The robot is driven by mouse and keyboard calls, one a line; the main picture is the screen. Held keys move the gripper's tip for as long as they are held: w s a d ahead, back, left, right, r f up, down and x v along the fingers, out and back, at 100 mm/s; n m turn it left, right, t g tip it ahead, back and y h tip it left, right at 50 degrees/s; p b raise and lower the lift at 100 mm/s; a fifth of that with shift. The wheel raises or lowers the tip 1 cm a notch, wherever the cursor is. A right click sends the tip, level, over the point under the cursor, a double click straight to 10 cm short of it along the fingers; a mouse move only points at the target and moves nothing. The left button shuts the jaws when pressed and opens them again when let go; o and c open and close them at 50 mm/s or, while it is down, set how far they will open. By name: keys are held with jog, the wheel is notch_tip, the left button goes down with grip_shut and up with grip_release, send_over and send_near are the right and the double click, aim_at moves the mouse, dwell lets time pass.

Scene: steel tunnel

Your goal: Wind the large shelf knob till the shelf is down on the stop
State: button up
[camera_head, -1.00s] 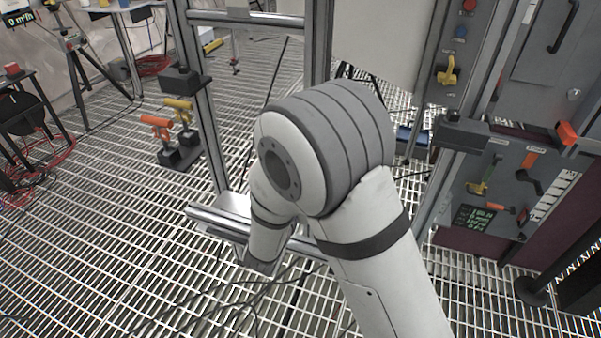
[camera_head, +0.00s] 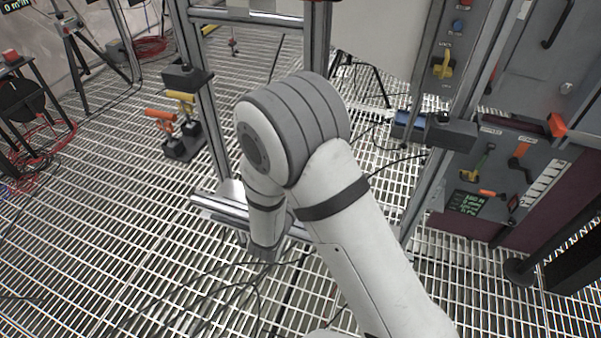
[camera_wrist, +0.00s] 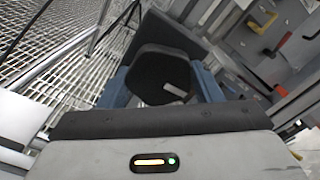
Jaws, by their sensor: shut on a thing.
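In the wrist view, a large black lobed knob (camera_wrist: 163,62) with a small pale mark on its face sits between the two blue fingers of my gripper (camera_wrist: 160,84). The gripper is shut on the knob. A dark block lies just behind the knob. In the head view my arm covers the middle, and I cannot make out the gripper or the knob. I cannot clearly pick out the shelf or its stop.
A metal frame with upright posts (camera_head: 205,120) and a low crossbar (camera_head: 222,207) stands around my arm. Orange and yellow handles (camera_head: 183,125) are at left. A control panel (camera_head: 500,180) with levers is at right. Cables lie on the grating floor (camera_head: 100,230).

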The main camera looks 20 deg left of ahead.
jog(key=shift+d+f, duration=0.1)
jog(key=o, duration=1)
jog(key=s, duration=0.5)
jog(key=s+p, duration=0.1)
jog(key=s, duration=0.1)
jog(key=shift+s+a, duration=0.35)
jog(key=shift+s, duration=0.05)
jog(key=shift+s, duration=0.15)
